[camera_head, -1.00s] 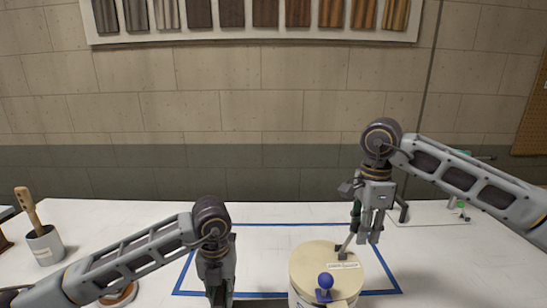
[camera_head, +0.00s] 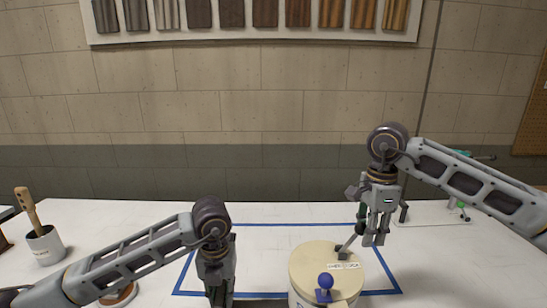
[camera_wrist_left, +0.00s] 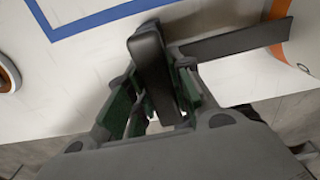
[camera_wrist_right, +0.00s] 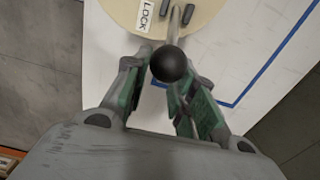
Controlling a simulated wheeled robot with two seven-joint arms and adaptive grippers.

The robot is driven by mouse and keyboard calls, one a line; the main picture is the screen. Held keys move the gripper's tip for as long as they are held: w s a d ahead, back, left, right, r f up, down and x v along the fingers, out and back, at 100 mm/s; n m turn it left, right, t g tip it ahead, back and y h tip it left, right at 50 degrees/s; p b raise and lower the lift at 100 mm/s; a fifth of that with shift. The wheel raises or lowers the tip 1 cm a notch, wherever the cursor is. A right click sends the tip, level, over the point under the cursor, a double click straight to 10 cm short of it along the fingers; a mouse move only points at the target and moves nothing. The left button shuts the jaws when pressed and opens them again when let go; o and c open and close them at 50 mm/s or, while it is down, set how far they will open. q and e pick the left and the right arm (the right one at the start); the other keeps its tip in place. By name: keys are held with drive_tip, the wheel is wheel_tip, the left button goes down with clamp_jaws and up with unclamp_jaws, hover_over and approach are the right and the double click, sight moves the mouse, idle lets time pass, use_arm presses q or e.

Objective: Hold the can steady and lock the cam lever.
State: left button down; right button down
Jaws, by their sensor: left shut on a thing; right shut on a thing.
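The cream can (camera_head: 309,262) stands at the bottom centre of the head view, its lower part cut off. The grey cam lever (camera_head: 347,247) rises from the lid beside a white label and leans right. In the right wrist view, the label (camera_wrist_right: 144,17) reads LOCK and the lever ends in a black ball (camera_wrist_right: 171,64). My right gripper (camera_head: 374,238) is shut on the lever's ball end. My left gripper (camera_head: 219,296), left of the can, is shut on a dark handle (camera_wrist_left: 152,65) whose bar (camera_wrist_left: 235,41) reaches the can.
A blue outline (camera_head: 178,278) marks the white table around the can. A grey cup (camera_head: 45,245) with a wooden-handled tool stands far left. A small round item (camera_head: 119,297) lies partly behind my left arm. The table behind the can is clear.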

use_arm(q)
drive_tip(key=shift+a, duration=0.2)
use_arm(e)
drive_tip(key=shift+d+f, duration=0.2)
drive_tip(key=shift+d, duration=0.15)
use_arm(q)
drive_tip(key=shift+d, duration=0.1)
use_arm(e)
drive_tip(key=c, duration=1.1)
unclamp_jaws()
drive_tip(key=shift+a, duration=0.15)
drive_tip(key=shift+r, duration=0.1)
drive_tip(key=shift+r, duration=0.1)
use_arm(q)
drive_tip(key=shift+d, duration=0.1)
use_arm(e)
wheel_tip(320, 180, up, 12)
drive_tip(key=shift+f, duration=0.2)
